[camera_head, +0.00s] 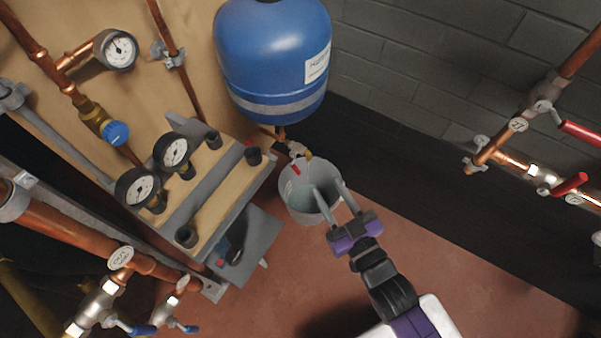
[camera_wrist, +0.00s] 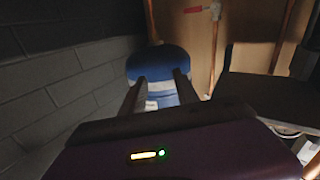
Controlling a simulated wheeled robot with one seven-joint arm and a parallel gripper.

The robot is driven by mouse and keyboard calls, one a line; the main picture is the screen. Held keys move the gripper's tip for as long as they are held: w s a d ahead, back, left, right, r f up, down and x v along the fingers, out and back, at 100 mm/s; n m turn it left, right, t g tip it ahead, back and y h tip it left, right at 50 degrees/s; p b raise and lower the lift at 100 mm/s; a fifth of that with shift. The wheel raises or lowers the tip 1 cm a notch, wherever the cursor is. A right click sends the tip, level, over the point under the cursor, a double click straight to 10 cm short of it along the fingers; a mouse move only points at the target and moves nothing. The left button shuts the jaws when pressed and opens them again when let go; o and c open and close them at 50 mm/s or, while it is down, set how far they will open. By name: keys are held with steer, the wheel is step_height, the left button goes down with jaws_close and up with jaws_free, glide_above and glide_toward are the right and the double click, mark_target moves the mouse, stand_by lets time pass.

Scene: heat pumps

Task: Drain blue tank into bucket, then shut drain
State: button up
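The blue tank (camera_head: 272,55) hangs against the wooden panel at top centre in the head view, and it shows between my fingers in the wrist view (camera_wrist: 160,68). A copper drain pipe with a small valve (camera_head: 295,150) sits below it; part of a red piece shows there, and its handle position is unclear. The grey bucket (camera_head: 300,205) stands on the floor under the valve, its inside partly visible. My gripper (camera_head: 328,190) is open, its two fingers apart in front of the bucket's right side in the head view. Nothing shows between them.
A wooden-topped unit with gauges (camera_head: 172,152) and black caps stands left of the bucket. Copper pipes with valves (camera_head: 120,258) run at lower left. Red-handled valves (camera_head: 570,183) are on the right wall. Reddish floor (camera_head: 480,270) is clear at right.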

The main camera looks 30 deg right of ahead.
steer(key=w+f+n+g+b, duration=0.2)
steer(key=w+f+n+b, duration=0.1)
steer(key=w+f, duration=1.1)
steer(key=g+h, duration=0.1)
steer(key=g, duration=0.1)
glide_toward(297, 171)
steer(key=x, duration=0.3)
steer(key=shift+m, duration=0.3)
steer(key=b+x, duration=0.2)
steer(key=x, duration=0.6)
jaws_close()
